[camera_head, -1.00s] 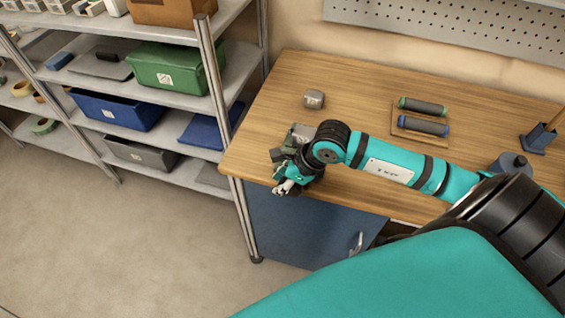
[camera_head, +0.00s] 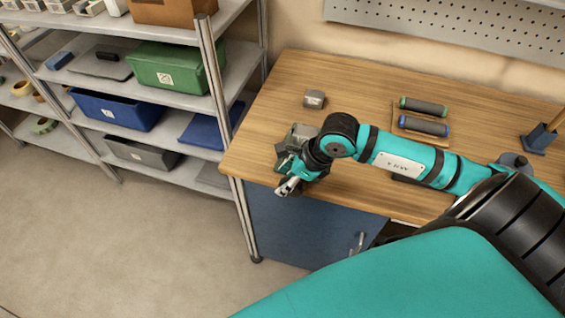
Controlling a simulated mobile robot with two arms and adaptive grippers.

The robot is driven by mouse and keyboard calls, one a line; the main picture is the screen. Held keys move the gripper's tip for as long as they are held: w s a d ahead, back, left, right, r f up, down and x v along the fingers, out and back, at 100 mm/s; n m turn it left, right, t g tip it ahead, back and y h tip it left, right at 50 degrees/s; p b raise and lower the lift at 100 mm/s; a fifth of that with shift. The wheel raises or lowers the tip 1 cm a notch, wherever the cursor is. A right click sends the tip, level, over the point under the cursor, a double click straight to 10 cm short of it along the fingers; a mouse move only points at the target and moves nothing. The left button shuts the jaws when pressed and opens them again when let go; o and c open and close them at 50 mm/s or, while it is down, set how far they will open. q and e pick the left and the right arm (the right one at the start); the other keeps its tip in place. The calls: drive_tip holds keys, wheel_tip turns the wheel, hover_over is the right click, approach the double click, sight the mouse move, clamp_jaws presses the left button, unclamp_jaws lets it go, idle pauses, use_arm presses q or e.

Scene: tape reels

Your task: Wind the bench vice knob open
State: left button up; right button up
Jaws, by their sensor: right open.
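The bench vice (camera_head: 303,131) is at the front left edge of the wooden workbench (camera_head: 285,85). Its grey top shows, with a darker part on its left. My right arm covers much of it. The vice's knob cannot be made out; it is hidden or too small to tell. My right gripper (camera_head: 287,187) is open at the bench's front edge, just in front of and below the vice, with its fingers pointing down and left. I cannot tell whether it touches the vice. My left gripper is out of view.
A small grey block (camera_head: 314,99) lies behind the vice. Two dark rollers, one with green ends (camera_head: 423,107) and one with blue ends (camera_head: 423,126), lie on a stand. A blue holder (camera_head: 538,139) stands at right. Shelves with bins (camera_head: 170,68) stand left of the bench.

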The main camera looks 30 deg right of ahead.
drive_tip(key=v, duration=0.8)
drive_tip(key=shift+s+d+r, duration=0.1)
drive_tip(key=shift+s+d, duration=0.05)
drive_tip(key=shift+d, duration=0.05)
drive_tip(key=shift+s+r, duration=0.15)
drive_tip(key=shift+r, duration=0.45)
drive_tip(key=shift+d, duration=0.1)
